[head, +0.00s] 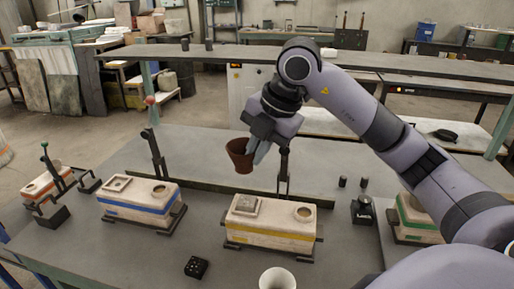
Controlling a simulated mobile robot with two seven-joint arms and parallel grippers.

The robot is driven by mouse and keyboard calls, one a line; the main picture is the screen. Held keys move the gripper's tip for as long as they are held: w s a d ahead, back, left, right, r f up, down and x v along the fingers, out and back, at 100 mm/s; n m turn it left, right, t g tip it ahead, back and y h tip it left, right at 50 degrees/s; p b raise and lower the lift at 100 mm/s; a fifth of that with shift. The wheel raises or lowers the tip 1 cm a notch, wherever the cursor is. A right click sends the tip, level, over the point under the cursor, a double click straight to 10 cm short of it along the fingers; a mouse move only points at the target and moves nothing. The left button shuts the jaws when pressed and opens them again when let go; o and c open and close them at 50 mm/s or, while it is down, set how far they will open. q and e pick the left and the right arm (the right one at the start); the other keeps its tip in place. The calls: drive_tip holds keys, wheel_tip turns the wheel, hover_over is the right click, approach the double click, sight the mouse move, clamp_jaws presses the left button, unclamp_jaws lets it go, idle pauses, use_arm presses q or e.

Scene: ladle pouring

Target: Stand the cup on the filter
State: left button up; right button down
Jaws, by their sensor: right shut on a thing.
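A reddish-brown cup (239,158) hangs upright in the air above the table, at the middle of the head view. My right gripper (256,149) is shut on the cup's right side. A round opening (303,214) is at the block's right end. My left gripper is not in view.
A blue-striped block (139,206) stands left, and a green-striped block (414,221) is partly hidden by my right arm. Upright clamp posts (284,172) stand behind the blocks. A black cube (196,267) and a white cup-like vessel (277,279) are in front.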

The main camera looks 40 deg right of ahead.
wheel_tip(320, 180, down, 7)
drive_tip(key=b, duration=0.6)
drive_tip(key=shift+d, duration=0.15)
drive_tip(key=shift+f+b, duration=0.7)
drive_tip(key=shift+f, duration=0.2)
idle(1.4)
drive_tip(key=c, duration=1.2)
unclamp_jaws()
drive_tip(key=shift+o, duration=0.2)
